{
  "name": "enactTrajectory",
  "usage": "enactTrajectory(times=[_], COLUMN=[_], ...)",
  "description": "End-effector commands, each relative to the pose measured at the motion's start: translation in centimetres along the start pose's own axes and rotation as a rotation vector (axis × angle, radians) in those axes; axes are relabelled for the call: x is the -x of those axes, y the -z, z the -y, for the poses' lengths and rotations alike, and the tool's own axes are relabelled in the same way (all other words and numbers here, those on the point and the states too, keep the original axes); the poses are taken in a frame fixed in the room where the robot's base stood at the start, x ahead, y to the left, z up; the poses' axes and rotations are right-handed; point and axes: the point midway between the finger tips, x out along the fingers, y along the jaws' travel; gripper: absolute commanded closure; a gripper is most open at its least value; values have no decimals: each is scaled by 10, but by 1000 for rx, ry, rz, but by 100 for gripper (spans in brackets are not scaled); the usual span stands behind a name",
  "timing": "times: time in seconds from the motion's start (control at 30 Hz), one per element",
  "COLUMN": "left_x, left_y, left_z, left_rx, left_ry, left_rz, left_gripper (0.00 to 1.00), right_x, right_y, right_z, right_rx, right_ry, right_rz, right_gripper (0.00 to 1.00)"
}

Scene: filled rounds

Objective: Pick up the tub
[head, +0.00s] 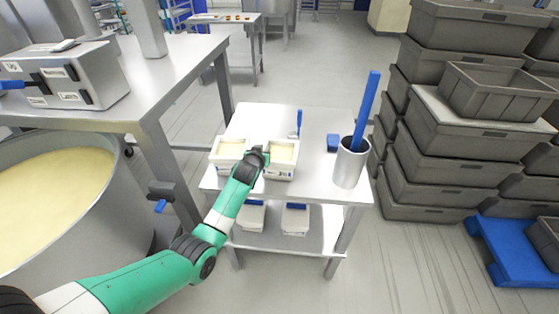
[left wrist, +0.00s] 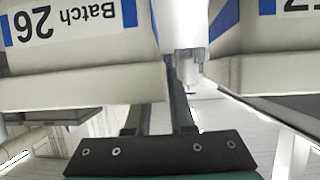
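Two square white tubs with pale yellow filling stand side by side on a small metal table (head: 312,150), a left tub (head: 229,151) and a right tub (head: 282,157). My left gripper (head: 257,156) is at the gap between them, close to the right tub. In the left wrist view, a tub labelled "Batch 26" (left wrist: 90,85) appears upside down at upper left, and part of the other tub (left wrist: 275,72) at right. The fingers (left wrist: 158,112) are apart; the tub's edge hides one fingertip, and contact cannot be told. My right gripper is not in view.
A steel cylinder (head: 349,165) holding a tall blue tool stands on the table's right, near a small blue block (head: 333,142). More white tubs (head: 295,218) sit on the lower shelf. A large yellow-filled vat (head: 123,222) is at left; grey crates (head: 430,158) are stacked at right.

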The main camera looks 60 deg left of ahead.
Motion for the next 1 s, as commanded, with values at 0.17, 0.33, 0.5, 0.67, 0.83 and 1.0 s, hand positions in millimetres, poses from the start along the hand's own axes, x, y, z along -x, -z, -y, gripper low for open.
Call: enactTrajectory(times=[0.17,0.33,0.5,0.67,0.83,1.0], left_x=[0,0,0,0,0,0], left_y=[0,0,0,0,0,0], left_z=[0,0,0,0,0,0], left_rx=[0,0,0,0,0,0], left_ry=[0,0,0,0,0,0], left_rz=[0,0,0,0,0,0], left_gripper=[100,100,100,100,100,100], right_x=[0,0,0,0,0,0], right_y=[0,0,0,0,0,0], right_z=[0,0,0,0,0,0], right_rx=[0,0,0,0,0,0], right_ry=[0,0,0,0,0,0], right_rz=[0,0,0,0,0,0], right_gripper=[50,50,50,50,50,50])
